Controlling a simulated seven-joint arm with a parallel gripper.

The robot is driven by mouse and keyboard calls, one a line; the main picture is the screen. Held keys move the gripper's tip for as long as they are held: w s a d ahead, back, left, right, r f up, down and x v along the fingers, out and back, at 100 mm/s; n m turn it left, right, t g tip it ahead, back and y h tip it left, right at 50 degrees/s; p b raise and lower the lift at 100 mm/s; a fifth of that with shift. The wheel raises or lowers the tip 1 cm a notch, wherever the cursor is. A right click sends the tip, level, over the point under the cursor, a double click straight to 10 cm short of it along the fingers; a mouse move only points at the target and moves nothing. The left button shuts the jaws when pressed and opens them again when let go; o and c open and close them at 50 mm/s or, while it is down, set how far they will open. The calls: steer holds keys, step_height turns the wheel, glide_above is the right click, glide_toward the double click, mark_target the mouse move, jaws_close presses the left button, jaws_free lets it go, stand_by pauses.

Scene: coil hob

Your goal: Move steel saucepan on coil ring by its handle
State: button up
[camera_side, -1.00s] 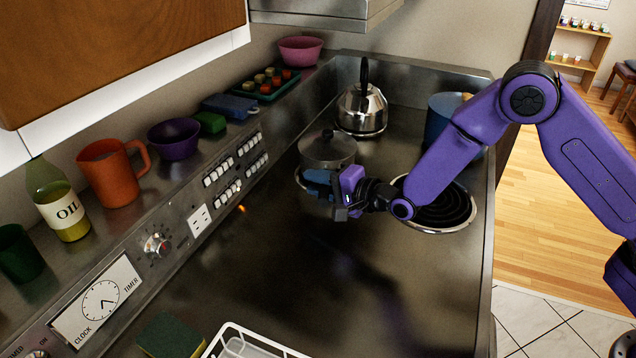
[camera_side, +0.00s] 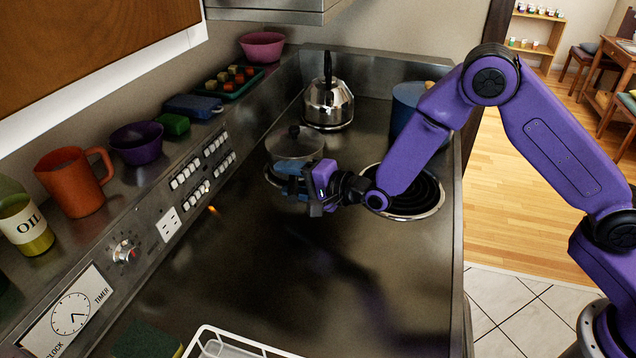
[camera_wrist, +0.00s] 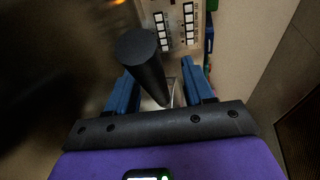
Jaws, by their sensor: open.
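The steel saucepan (camera_side: 297,146), with a lid and a dark knob, stands at the back left of the hob in the side view. A bright curved rim shows at its lower left. The bare black coil ring (camera_side: 425,191) lies to its right. My gripper (camera_side: 290,186) is just in front of the saucepan and hides its handle in the side view. In the wrist view, a black round handle (camera_wrist: 146,68) stands between the two blue fingers of my gripper (camera_wrist: 162,88). The fingers are open, with a gap showing on the right. Contact on the left is unclear.
A steel kettle (camera_side: 328,104) stands behind the saucepan and a blue pot (camera_side: 408,104) at the back right. The control panel (camera_side: 205,170) runs along the left, below a shelf with an orange mug (camera_side: 74,183) and bowls. The front hob surface is mostly clear.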

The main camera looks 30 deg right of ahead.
steer(key=v, duration=1.1)
steer(key=s+d+r+n+g+h, duration=0.1)
steer(key=s+d+n+g+h, duration=0.15)
steer(key=s+n+g, duration=0.85)
steer(key=s+d+r+n+g+h, duration=0.1)
steer(key=s+d+r+n+h, duration=0.1)
steer(key=s+d+n, duration=0.4)
steer(key=s+d+r+n+h, duration=0.2)
steer(key=s+d+n, duration=0.4)
steer(key=s+d, duration=0.4)
steer(key=s+h, duration=0.1)
steer(key=s, duration=0.3)
steer(key=shift+s+n+g, duration=0.3)
steer(key=shift+n+g, duration=0.1)
